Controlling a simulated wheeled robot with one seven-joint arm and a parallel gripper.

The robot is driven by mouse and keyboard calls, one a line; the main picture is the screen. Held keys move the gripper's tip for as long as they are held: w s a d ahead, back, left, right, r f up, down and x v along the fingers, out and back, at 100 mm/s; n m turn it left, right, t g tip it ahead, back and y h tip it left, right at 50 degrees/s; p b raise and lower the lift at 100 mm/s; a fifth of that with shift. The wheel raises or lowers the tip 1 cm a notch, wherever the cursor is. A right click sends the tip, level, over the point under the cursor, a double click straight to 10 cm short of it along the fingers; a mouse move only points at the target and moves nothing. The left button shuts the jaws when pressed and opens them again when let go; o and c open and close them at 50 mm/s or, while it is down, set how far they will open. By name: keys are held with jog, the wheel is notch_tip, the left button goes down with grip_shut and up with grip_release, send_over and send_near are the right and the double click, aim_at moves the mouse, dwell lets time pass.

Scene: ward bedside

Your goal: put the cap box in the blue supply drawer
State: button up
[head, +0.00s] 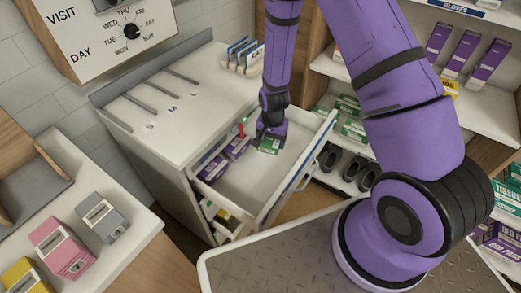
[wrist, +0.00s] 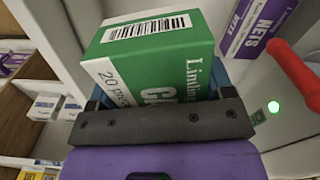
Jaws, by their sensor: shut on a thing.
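The cap box is green and white, with "CA" and part of "20 pieces" readable and a barcode on one end. It fills the middle of the wrist view (wrist: 150,62) and shows small in the head view (head: 269,146). My gripper (head: 270,134) is shut on it, pointing down inside the open drawer with the blue-edged front (head: 301,182). I cannot tell whether the box touches the drawer floor. The jaws partly hide the box in both views.
Purple boxes, one (head: 213,168) and another (head: 237,147), stand along the drawer's left side; one reads "NETS" in the wrist view (wrist: 250,28). A red rod (wrist: 292,70) stands close to the held box. The drawer's front half looks clear.

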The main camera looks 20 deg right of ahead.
aim_at(270, 176)
jog(key=shift+s+a+f+m, duration=0.15)
jog(key=shift+s+f+m, duration=0.4)
jog(key=shift+f, duration=1.8)
jog(key=shift+s+a+f+m, duration=0.15)
jog(key=shift+s+f+m, duration=0.4)
jog(key=shift+f, duration=1.85)
jog(key=shift+s+a+f+m, duration=0.15)
jog(key=shift+s+f+m, duration=0.35)
jog(key=shift+f, duration=1.85)
jog(key=shift+s+f, duration=0.15)
jog(key=o, duration=0.9)
jog(key=shift+o, duration=0.2)
